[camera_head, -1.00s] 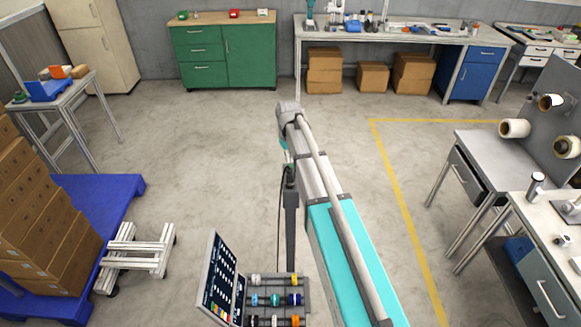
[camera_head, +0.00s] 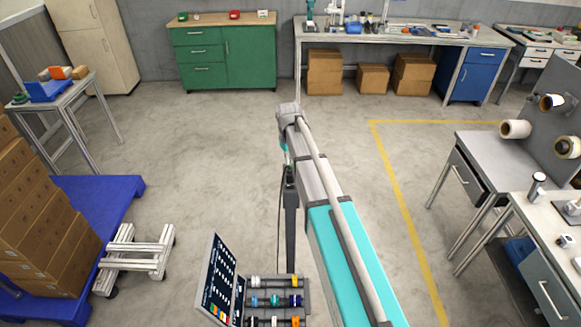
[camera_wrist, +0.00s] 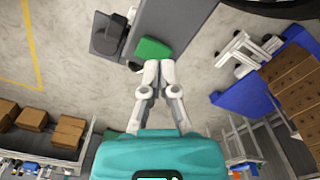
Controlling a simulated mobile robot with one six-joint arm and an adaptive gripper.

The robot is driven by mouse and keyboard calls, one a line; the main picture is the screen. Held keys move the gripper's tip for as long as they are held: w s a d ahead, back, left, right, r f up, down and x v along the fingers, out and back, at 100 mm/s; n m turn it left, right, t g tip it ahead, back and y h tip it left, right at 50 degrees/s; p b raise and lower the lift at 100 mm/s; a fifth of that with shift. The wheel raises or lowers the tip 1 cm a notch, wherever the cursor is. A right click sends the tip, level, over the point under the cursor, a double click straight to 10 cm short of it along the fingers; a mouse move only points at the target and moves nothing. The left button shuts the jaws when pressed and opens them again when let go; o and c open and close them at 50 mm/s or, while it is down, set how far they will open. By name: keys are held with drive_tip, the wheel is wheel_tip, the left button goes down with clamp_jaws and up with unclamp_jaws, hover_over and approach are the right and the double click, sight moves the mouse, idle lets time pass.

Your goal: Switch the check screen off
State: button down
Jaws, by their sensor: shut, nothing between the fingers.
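A dark upright panel (camera_head: 221,272) with rows of white marks and small coloured patches at its foot stands at the bottom centre-left of the head view. It may be the check screen, but I cannot confirm this or tell its on/off state. My gripper (camera_wrist: 160,64) shows in the wrist view with its fingers together and nothing held. A green flat thing (camera_wrist: 153,48) shows just beyond the fingertips; I cannot tell whether they touch it. In the head view my arm hides the gripper.
A rack with several coloured reels (camera_head: 274,299) is beside the panel. A white trolley frame (camera_head: 134,260) and a blue pallet (camera_head: 117,204) with stacked cartons (camera_head: 45,225) are on the left. Benches with white rolls (camera_head: 514,130) stand on the right. The middle floor is clear.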

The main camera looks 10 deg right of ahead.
sight(289, 166)
drive_tip(key=shift+f+b, duration=0.65)
drive_tip(key=shift+f, duration=0.05)
idle(0.6)
drive_tip(key=shift+r, duration=0.15)
drive_tip(key=shift+r+p, duration=3.4)
drive_tip(key=shift+p, duration=0.15)
drive_tip(key=shift+f, duration=0.1)
